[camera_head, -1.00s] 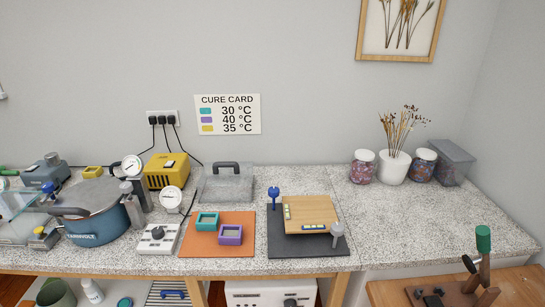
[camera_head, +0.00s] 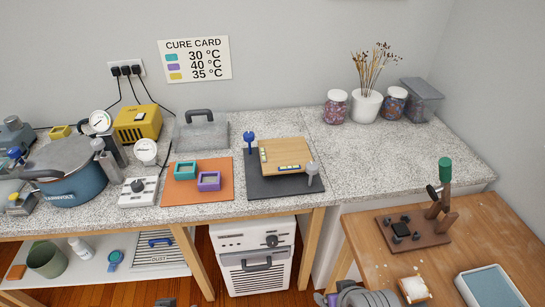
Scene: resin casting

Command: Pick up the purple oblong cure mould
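The purple oblong cure mould (camera_head: 208,181) is a small open frame with a pale inside. It lies on the orange mat (camera_head: 180,197) on the speckled worktop, at the mat's right side. A similar teal mould (camera_head: 185,171) lies just left of and behind it. No gripper is at either mould. Grey rounded parts that look like my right arm are cut off by the bottom edge, right of centre. Small dark parts show at the bottom edge left of centre, perhaps my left gripper. Finger opening cannot be made out on either side.
A dark mat (camera_head: 255,187) with a wooden board (camera_head: 285,150) stands to the right. A dial box (camera_head: 138,194) and a blue pot (camera_head: 75,180) stand to the left. A clear lidded cover (camera_head: 201,136) is behind. A wooden table (camera_head: 380,266) is at lower right.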

